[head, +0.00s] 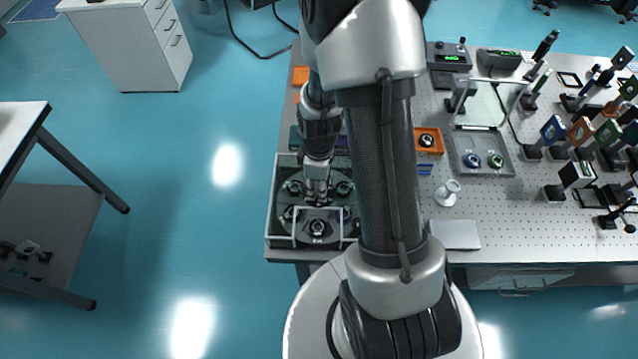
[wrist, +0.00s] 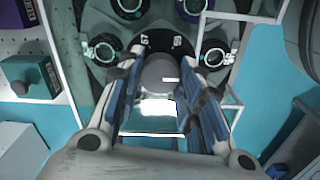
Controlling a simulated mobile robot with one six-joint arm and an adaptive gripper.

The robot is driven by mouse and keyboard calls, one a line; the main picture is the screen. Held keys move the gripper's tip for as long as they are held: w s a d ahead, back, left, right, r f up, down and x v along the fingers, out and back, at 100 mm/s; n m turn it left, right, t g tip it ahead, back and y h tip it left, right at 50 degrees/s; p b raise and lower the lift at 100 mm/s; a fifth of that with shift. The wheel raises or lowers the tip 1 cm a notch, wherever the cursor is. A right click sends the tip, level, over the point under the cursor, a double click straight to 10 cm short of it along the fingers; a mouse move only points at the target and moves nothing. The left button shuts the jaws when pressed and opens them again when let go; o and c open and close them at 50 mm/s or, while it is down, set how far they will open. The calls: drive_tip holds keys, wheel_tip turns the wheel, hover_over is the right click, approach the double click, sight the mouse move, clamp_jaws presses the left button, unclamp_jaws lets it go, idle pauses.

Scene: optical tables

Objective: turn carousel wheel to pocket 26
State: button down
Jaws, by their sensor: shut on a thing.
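The carousel wheel (head: 290,200) is a dark grey disc with several round pockets, inside a clear-walled case (head: 269,222) at the table's front left corner. In the wrist view the wheel (wrist: 155,22) shows at the top, with ringed dark pockets around it. My gripper (head: 317,196) reaches down over the middle of the wheel. In the wrist view my gripper (wrist: 162,70) has its two fingers on either side of a round grey knob (wrist: 158,73) and is shut on it. The pocket numbers are too small to read, and my fingers hide part of the wheel.
A white-framed window (head: 294,228) stands at the case's front. An orange tray (head: 438,143), a grey tray (head: 460,165) with two round parts, a white stand (head: 447,194) and a flat grey plate (head: 455,235) lie right of my arm. Optics mounts crowd the right side.

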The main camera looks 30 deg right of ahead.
drive_tip(key=c, duration=1.1)
unclamp_jaws()
drive_tip(key=shift+r, duration=0.1)
wheel_tip(320, 180, up, 12)
